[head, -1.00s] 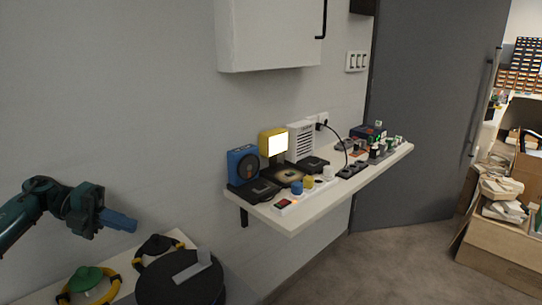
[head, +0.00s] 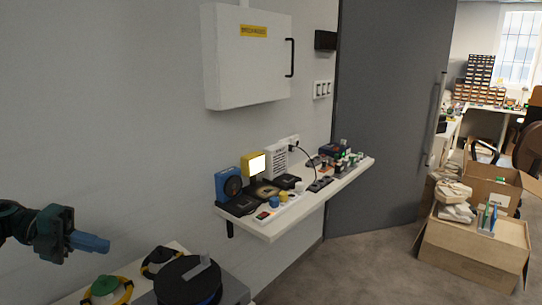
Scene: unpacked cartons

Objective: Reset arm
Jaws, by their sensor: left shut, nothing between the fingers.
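My left arm comes in from the left edge in the head view. Its left gripper (head: 90,242) has blue fingers that are shut with nothing between them. It hangs in free air in front of the grey wall, above and left of a low surface with round items. My right gripper is not in view.
A wall shelf (head: 268,232) holds a blue device (head: 228,184), a lit yellow lamp (head: 255,164) and small parts. Below my gripper are a black round case (head: 185,284) and a green-topped item (head: 104,287). A white cabinet (head: 245,75) hangs above. Cartons (head: 470,250) stand right; the floor between is clear.

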